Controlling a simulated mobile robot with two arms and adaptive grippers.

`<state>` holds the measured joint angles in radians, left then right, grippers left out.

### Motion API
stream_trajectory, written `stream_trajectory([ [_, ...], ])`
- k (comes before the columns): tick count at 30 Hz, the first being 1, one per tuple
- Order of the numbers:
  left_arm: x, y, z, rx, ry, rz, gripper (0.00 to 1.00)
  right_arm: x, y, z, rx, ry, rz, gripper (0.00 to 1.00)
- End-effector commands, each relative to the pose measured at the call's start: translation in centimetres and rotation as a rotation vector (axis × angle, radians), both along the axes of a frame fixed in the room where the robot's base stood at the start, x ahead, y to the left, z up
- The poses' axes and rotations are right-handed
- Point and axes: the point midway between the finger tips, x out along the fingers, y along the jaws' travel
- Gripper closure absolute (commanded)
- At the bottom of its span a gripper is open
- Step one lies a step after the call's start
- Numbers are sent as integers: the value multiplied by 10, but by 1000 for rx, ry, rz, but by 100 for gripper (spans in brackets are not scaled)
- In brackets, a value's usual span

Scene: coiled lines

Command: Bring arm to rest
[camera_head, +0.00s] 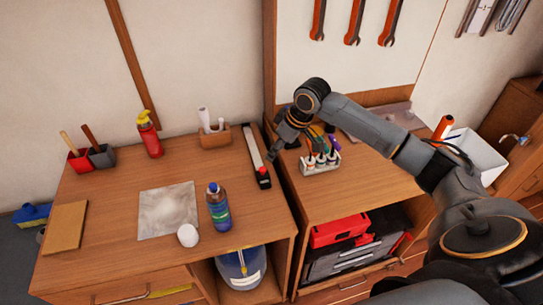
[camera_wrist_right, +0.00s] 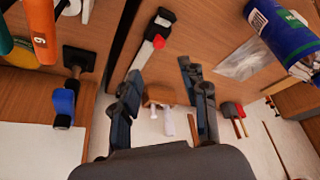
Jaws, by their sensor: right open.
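My right arm reaches in from the right of the head view, bent at the elbow. Its gripper (camera_head: 277,148) hangs above the gap between the two wooden benches, beside a long tool with a pale bar and a black and red end (camera_head: 263,178). In the right wrist view the gripper (camera_wrist_right: 163,78) has its two fingers wide apart with nothing held between them. The long tool (camera_wrist_right: 150,48) lies on the bench beyond the fingers. My left gripper is in neither view.
A white rack of bottles (camera_head: 321,163) stands close to the gripper's right.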

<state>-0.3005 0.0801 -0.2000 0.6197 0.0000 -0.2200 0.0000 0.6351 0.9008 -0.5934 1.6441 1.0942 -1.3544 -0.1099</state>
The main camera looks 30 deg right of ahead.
Motion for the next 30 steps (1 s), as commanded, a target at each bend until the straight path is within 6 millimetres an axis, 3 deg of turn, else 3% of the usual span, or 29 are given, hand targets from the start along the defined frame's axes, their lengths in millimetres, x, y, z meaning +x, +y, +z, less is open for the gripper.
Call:
stream_trajectory([
  [6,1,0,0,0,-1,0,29,-4,-2,10,0,0,0,56],
  [22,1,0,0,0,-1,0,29,-7,3,5,-1,3,8,56],
  [26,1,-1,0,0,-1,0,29,-28,36,-25,-4,22,57,56],
  [30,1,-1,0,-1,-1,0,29,-79,97,-71,2,30,115,56],
])
